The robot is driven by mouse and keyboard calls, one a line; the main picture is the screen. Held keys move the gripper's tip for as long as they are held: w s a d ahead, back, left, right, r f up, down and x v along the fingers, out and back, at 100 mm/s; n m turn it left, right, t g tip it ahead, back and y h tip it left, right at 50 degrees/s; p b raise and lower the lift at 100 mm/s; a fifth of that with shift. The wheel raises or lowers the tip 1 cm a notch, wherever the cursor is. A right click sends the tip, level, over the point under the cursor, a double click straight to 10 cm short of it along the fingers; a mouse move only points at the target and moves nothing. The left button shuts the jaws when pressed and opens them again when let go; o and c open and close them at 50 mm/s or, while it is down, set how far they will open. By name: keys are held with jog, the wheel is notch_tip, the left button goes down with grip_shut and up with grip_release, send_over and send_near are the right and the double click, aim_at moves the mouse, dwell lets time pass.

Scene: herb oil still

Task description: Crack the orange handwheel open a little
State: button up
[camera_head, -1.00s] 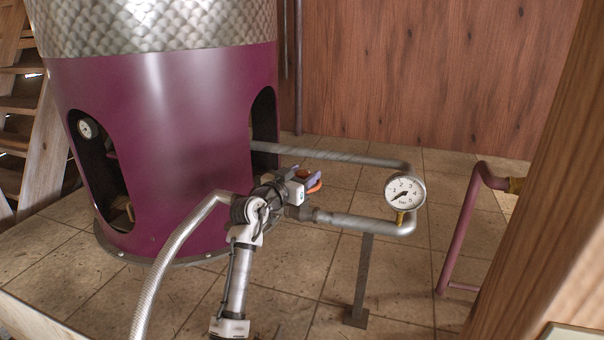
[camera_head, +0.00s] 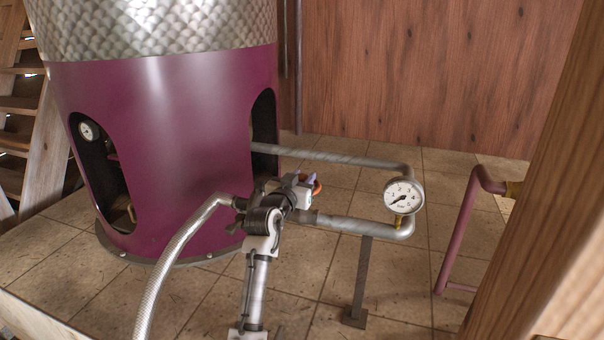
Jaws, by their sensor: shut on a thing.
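The orange handwheel (camera_head: 316,188) is on the grey pipe run beside the purple still. Only a small part of its rim shows; my gripper and wrist hide the rest. My gripper (camera_head: 309,181) is at the handwheel and shut on it, with one purple-grey finger showing against the rim. My arm comes up from the bottom of the view and covers the valve body under the wheel. The dial gauge (camera_head: 403,196) stands on the pipe to the right, its needle pointing to the lower left.
The purple still (camera_head: 180,150) stands close on the left. A braided hose (camera_head: 165,265) curves down at the left of my arm. The grey pipe (camera_head: 345,224) rests on a floor post (camera_head: 358,280). A wooden post (camera_head: 545,190) fills the right. Tiled floor lies open between.

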jog(key=shift+d+r+n+t+y+p, duration=0.1)
jog(key=shift+d+n+t+y+p, duration=0.1)
jog(key=shift+n+y+p, duration=0.25)
jog(key=shift+d+r+n+t+y+p, duration=0.1)
jog(key=shift+n+t+y+p, duration=0.1)
jog(key=shift+n+y+p, duration=0.25)
jog(key=n+y, duration=0.1)
jog(key=y, duration=0.1)
jog(key=n+y, duration=0.1)
jog(key=y, duration=0.1)
jog(key=shift+f+t+p, duration=0.15)
jog(key=shift+t+p, duration=0.15)
jog(key=n+y+b, duration=0.1)
jog(key=y, duration=0.1)
jog(key=n+y, duration=0.1)
jog(key=y, duration=0.1)
jog(key=shift+a+f+n+b, duration=0.1)
jog(key=shift+f+n+b, duration=0.05)
jog(key=shift+n+b, duration=0.2)
jog(key=shift+a+n+g+y+b, duration=0.1)
jog(key=shift+n+g+y+b, duration=0.3)
jog(key=shift+n+y+b, duration=0.55)
jog(key=shift+r+y, duration=0.2)
jog(key=shift+y, duration=0.25)
jog(key=o, duration=1)
jog(key=shift+c, duration=0.2)
jog(key=shift+s+f, duration=0.1)
